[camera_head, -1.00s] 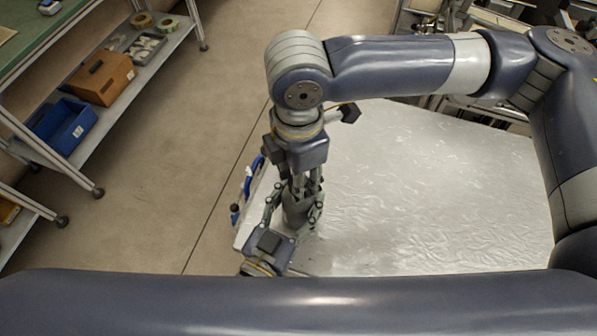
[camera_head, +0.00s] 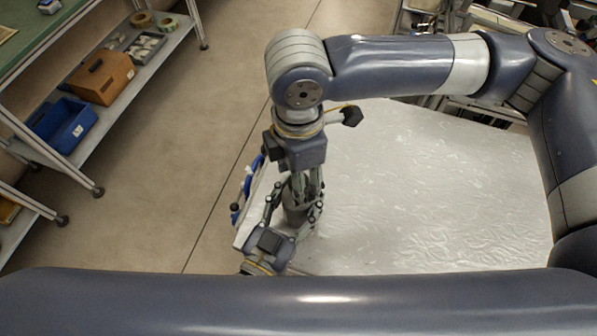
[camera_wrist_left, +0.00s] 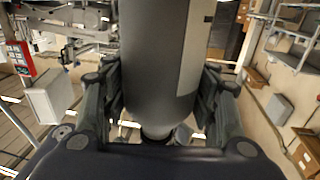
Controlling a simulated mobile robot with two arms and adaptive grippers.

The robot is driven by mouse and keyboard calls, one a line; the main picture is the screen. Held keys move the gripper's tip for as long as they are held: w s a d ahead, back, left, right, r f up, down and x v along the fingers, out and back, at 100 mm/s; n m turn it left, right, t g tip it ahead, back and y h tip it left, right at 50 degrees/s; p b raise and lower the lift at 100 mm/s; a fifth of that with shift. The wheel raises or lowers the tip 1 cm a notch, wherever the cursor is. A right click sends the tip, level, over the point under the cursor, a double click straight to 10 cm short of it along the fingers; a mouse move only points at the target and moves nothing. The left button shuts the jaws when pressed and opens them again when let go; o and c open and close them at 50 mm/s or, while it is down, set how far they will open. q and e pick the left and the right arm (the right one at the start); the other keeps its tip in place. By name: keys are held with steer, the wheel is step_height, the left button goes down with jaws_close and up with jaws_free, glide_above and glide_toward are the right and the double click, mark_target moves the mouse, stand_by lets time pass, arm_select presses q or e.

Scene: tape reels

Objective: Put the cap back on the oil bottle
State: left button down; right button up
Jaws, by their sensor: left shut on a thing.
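The grey oil bottle (camera_head: 296,214) stands at the left end of the pale table, between my two grippers. My left gripper (camera_head: 293,222) is shut around the bottle's side. In the left wrist view the bottle (camera_wrist_left: 160,65) fills the middle between the fingers, with its narrow end low in the picture and a pale label strip on its side. My right gripper (camera_head: 301,186) points down over the top of the bottle. Its fingertips overlap the bottle's top, so I cannot tell whether they are open or shut. I cannot make out the cap; that area is hidden by the fingers.
The wrinkled, pale tabletop (camera_head: 430,190) is clear to the right. A blue-handled item (camera_head: 248,181) lies at its left edge. A shelf at the far left holds a blue bin (camera_head: 62,124), a brown box (camera_head: 101,77) and tape reels (camera_head: 141,19).

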step_height(320, 180, up, 12)
stand_by(0.5)
arm_select(q)
steer(key=c, duration=0.6)
jaws_free()
steer(key=shift+o, duration=0.2)
steer(key=v, duration=1.2)
